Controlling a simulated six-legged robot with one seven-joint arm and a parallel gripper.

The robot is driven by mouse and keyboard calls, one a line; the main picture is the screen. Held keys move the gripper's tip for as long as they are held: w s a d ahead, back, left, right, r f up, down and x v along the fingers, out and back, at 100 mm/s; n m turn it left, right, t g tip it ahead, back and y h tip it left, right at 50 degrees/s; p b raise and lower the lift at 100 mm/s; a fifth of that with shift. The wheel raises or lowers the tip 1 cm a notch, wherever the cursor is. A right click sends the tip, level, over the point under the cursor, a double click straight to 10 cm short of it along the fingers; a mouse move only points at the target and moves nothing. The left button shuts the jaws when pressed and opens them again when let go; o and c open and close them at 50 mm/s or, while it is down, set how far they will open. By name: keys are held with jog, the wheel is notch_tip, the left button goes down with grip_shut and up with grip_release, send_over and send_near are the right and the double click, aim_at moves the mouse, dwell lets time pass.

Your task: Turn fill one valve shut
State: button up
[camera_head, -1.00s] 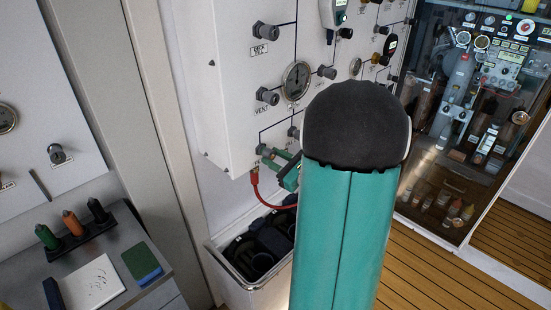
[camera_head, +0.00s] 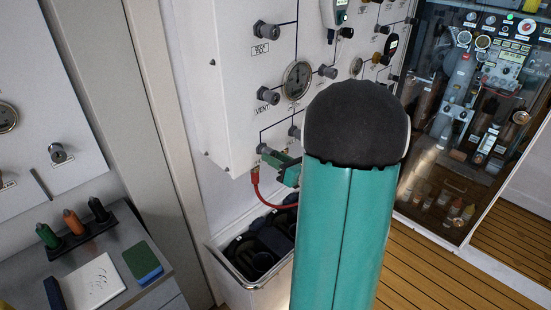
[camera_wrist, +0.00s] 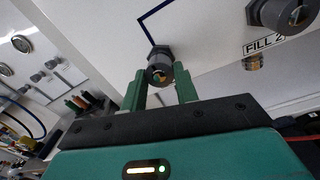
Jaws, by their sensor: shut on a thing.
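The fill panel (camera_head: 235,90) is a white wall box with grey knobs and gauges. My gripper (camera_wrist: 161,82) is shut on a dark grey valve knob (camera_wrist: 160,60), with one green finger on each side of it in the wrist view. This knob's own label is hidden; the knob to its right (camera_wrist: 283,14) sits by a "FILL 2" label (camera_wrist: 272,44), so the held one appears to be the fill one valve. In the head view my gripper (camera_head: 279,161) is at the panel's lower edge, partly hidden by my arm.
A red hose (camera_head: 262,199) hangs below the panel over an open bin (camera_head: 228,262) holding dark cylinders. A bench (camera_head: 135,287) with a pen rack stands at the left. A glass-fronted cabinet (camera_head: 440,185) is at the right. Wooden floor (camera_head: 425,270) is clear.

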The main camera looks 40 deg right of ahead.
jog(key=o, duration=1)
jog(key=shift+c, duration=0.2)
jog(key=s+d, duration=0.1)
jog(key=s, duration=1.2)
jog(key=shift+s, duration=0.4)
